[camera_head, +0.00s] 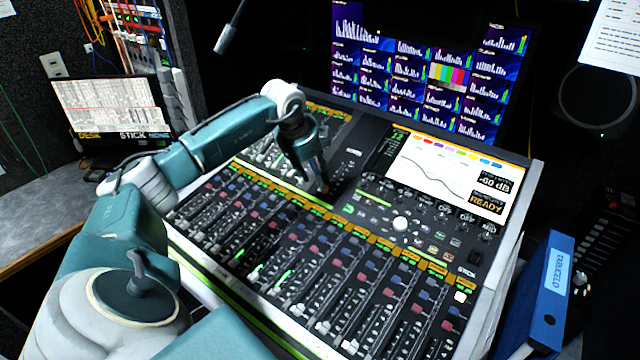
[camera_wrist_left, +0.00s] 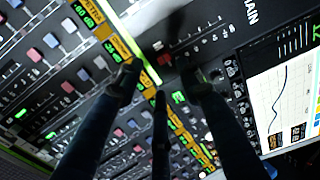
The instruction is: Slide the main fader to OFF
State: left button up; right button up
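The mixing console (camera_head: 345,205) fills the middle of the head view. My left arm reaches across it, and my left gripper (camera_head: 319,185) points down over the dark main section. In the left wrist view the gripper (camera_wrist_left: 162,78) shows dark fingers spread apart with nothing between them, so it is open. A "MAIN" label (camera_wrist_left: 251,10) is at the top right there. A small reddish cap (camera_wrist_left: 164,58), possibly the main fader's, lies near the fingertips; I cannot tell whether they touch it. The console screen (camera_head: 450,175) reads "-60 dB" and "READY".
Rows of channel faders (camera_head: 290,265) lie in front of the gripper. A monitor wall (camera_head: 420,75) stands behind the console. A microphone (camera_head: 228,38) hangs at the top. A laptop-like screen (camera_head: 115,105) is at the left, and a blue binder (camera_head: 545,290) is at the right.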

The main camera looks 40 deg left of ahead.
pick_arm(q)
jog(key=v, duration=0.5)
jog(key=shift+s+r, duration=0.1)
dwell(0.5)
